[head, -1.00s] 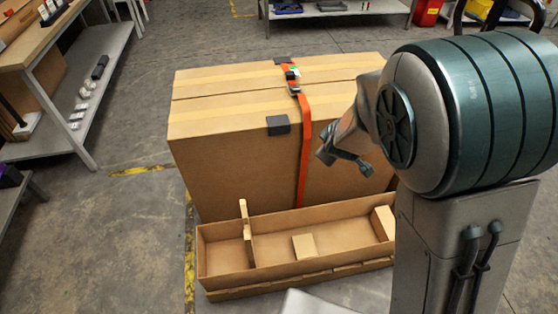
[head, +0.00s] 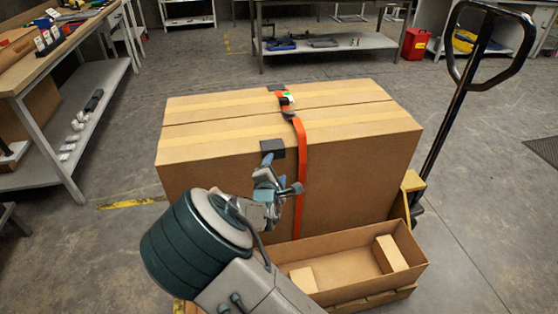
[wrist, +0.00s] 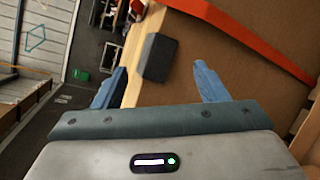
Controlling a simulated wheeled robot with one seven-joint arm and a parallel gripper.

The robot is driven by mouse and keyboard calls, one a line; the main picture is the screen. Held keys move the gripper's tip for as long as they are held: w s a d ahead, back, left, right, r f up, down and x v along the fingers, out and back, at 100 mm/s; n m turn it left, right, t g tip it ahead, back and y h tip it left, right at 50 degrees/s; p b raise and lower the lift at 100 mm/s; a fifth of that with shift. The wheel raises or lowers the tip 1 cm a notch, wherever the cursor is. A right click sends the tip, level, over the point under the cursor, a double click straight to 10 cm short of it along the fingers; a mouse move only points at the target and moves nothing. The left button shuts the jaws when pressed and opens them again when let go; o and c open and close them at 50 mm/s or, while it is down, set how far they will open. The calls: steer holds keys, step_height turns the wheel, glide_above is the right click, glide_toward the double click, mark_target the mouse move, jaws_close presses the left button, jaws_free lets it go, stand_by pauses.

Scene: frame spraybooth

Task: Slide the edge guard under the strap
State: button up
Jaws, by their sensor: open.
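The edge guard (head: 272,147), a dark grey block, sits on the near top edge of a large carton (head: 220,185), just left of the orange strap (head: 302,165) and apart from it. In the wrist view the guard (wrist: 158,58) lies ahead, between the lines of my two blue fingers. The strap (wrist: 245,38) crosses the upper right there. My gripper (head: 268,165) is open and empty, close in front of and below the guard. My arm hides part of the carton's front.
The strap's buckle (head: 285,101) lies on the carton top, with a dark piece (head: 276,88) at the far edge. An open cardboard tray (head: 345,272) stands in front. A pallet jack handle (head: 460,100) rises at right. Shelving (head: 75,110) stands at left.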

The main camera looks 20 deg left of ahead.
mark_target(283, 151)
steer(key=x, duration=1)
steer(key=shift+w+f, duration=0.15)
steer(key=shift+w, duration=0.05)
steer(key=shift+c, duration=0.3)
steer(key=c, duration=0.8)
steer(key=shift+o, duration=0.6)
steer(key=shift+d, duration=0.15)
steer(key=shift+w+d+b, duration=0.4)
steer(key=shift+w+d, duration=0.45)
steer(key=shift+d, duration=0.55)
steer(key=shift+w+d+b, duration=0.4)
steer(key=shift+w+d, duration=0.45)
steer(key=shift+d, duration=0.55)
steer(key=shift+w+d+b, duration=0.4)
steer(key=shift+w+d, duration=0.45)
steer(key=shift+d, duration=0.5)
